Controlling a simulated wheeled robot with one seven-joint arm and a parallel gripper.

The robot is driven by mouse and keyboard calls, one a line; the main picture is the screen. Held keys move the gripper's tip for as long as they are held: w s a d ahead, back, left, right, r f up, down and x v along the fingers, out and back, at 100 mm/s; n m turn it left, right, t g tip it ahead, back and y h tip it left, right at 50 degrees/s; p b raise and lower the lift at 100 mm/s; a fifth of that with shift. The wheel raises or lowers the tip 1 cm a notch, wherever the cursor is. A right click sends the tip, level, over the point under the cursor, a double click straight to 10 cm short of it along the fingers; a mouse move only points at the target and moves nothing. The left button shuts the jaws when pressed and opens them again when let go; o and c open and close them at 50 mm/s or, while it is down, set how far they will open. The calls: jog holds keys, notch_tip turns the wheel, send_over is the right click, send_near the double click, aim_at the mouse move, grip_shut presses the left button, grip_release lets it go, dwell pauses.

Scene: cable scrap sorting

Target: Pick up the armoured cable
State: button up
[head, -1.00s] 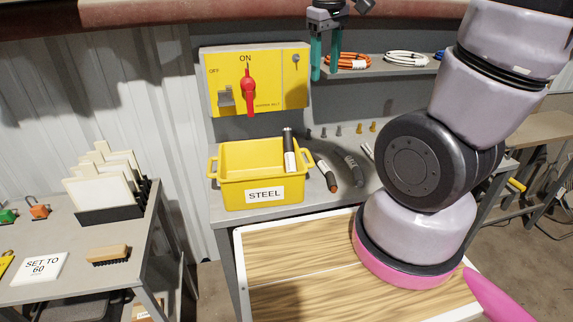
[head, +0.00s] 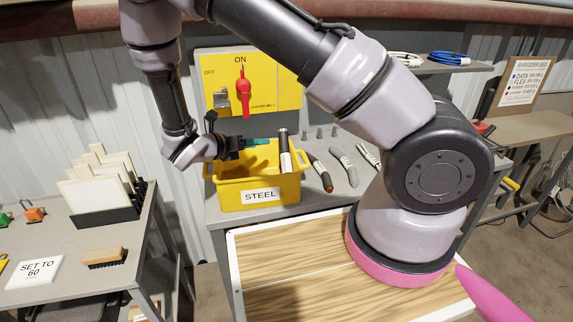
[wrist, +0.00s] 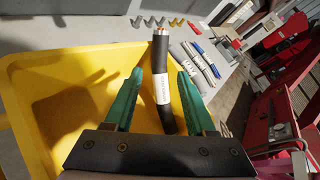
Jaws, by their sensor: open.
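A thick black cable piece (head: 284,152) with a white label rests at the right side of the yellow STEEL bin (head: 228,192), tilted with one end above the rim. I take it for the armoured cable, but cannot read its label. My gripper (head: 258,142) is level over the bin, with its teal fingers pointing right toward this cable. In the wrist view the cable (wrist: 162,75) shows between the spread fingers (wrist: 160,74), with visible gaps on both sides. The fingers are open and hold nothing.
Right of the bin lie a black cable with a copper-coloured end (head: 318,168), a grey cable (head: 345,165) and a white-labelled one (head: 368,155). Small metal pieces (wrist: 160,22) stand behind. The yellow switch panel (head: 285,88) is behind the bin.

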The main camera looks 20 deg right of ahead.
aim_at(281, 143)
jog(key=x, duration=1)
jog(key=shift+d+f, duration=0.25)
jog(key=shift+d, duration=0.1)
grip_shut()
dwell(1.0)
